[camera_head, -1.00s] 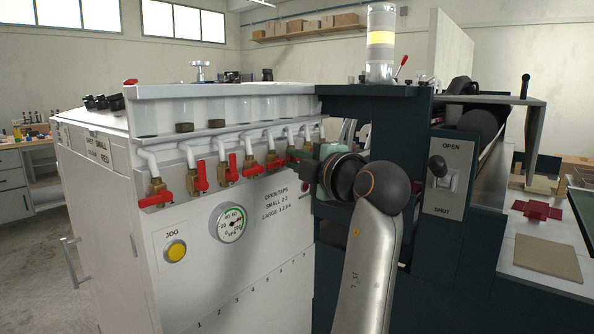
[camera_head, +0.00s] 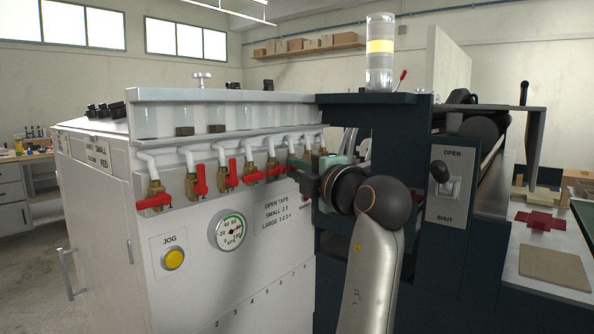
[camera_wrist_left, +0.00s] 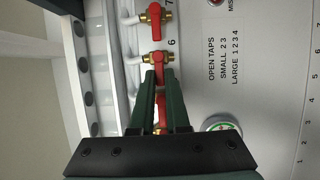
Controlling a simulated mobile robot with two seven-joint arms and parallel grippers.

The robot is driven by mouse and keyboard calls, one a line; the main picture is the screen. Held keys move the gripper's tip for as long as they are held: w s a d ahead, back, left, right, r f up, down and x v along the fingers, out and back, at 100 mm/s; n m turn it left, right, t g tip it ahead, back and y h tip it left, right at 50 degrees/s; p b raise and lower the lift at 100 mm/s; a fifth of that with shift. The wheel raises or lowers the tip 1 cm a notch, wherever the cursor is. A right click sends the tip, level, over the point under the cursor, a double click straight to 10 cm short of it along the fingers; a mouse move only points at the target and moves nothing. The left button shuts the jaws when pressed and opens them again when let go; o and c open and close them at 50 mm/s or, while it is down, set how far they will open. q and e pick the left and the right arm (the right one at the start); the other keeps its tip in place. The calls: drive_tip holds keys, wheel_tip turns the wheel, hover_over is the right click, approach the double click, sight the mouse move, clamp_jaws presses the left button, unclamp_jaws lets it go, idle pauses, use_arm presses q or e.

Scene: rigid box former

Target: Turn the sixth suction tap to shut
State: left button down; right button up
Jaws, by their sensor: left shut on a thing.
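The sixth suction tap (camera_wrist_left: 157,60) has a brass body and a red handle, beside the printed 6 in the left wrist view. Its handle lies along the row of taps. My left gripper (camera_wrist_left: 160,76) has its two green fingers at this handle, one on each side, shut on it. In the head view the sixth tap (camera_head: 291,158) is small, partly hidden by the left gripper (camera_head: 300,161). The seventh tap (camera_wrist_left: 156,17) is just beyond, its handle also along the row. The fifth tap is partly hidden behind the fingers. My right gripper is not in view.
Other red-handled taps, such as the first (camera_head: 155,200) and second (camera_head: 200,181), line the white cabinet's front. Below are a pressure gauge (camera_head: 230,232) and a yellow JOG button (camera_head: 173,259). A dark machine housing with an OPEN/SHUT switch (camera_head: 447,187) stands to the right.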

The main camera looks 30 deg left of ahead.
use_arm(q)
drive_tip(key=c, duration=0.9)
unclamp_jaws()
drive_tip(key=v, duration=1.2)
drive_tip(key=shift+d, duration=0.2)
drive_tip(key=shift+s, duration=0.1)
